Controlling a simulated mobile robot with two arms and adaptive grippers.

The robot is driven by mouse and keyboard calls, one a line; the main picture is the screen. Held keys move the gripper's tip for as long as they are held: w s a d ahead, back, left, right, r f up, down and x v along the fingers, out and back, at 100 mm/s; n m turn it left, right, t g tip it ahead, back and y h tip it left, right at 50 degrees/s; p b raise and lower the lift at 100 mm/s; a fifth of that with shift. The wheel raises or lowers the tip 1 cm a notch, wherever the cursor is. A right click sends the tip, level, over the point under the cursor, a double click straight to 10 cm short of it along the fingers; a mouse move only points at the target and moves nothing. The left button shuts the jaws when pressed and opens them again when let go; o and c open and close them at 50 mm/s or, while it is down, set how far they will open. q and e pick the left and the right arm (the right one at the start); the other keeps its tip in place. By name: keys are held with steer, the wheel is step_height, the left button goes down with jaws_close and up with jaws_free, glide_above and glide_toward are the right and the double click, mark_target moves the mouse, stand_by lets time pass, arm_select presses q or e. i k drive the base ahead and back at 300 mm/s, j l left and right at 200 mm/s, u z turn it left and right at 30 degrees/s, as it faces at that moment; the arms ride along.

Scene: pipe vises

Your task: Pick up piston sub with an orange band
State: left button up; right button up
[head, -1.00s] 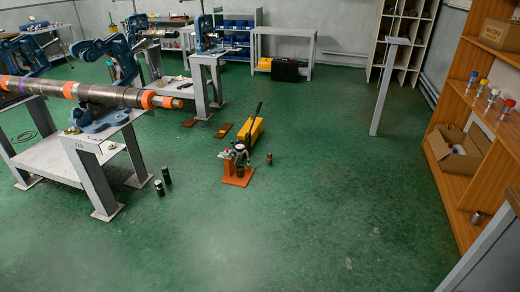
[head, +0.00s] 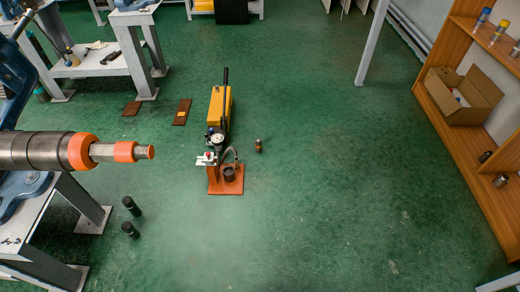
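A thick dark pipe (head: 35,150) comes in from the left, held in a blue vise (head: 20,190) on a pale metal stand. A wide orange band (head: 82,151) rings it near its end. A thinner metal end piece (head: 103,151) sticks out beyond, with a narrower orange band (head: 125,151) and a coppery tip. The frame does not settle whether this end piece is the piston sub. A small brownish cylinder (head: 259,146) stands on the floor right of the pump; no orange band can be made out on it. Neither of my grippers is in view.
A yellow hand pump (head: 219,105) and an orange-based press (head: 226,180) stand mid-floor. A wooden shelf (head: 470,165) with a cardboard box (head: 462,97) is at right. The front and centre-right floor is clear.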

mark_target(258, 145)
steer(key=i+u, duration=0.2)
steer(key=u, duration=0.15)
steer(key=i+l+u, duration=0.15)
steer(key=u, duration=0.25)
steer(key=i+l+u, duration=0.1)
steer(key=u, duration=0.25)
steer(key=i+l, duration=0.05)
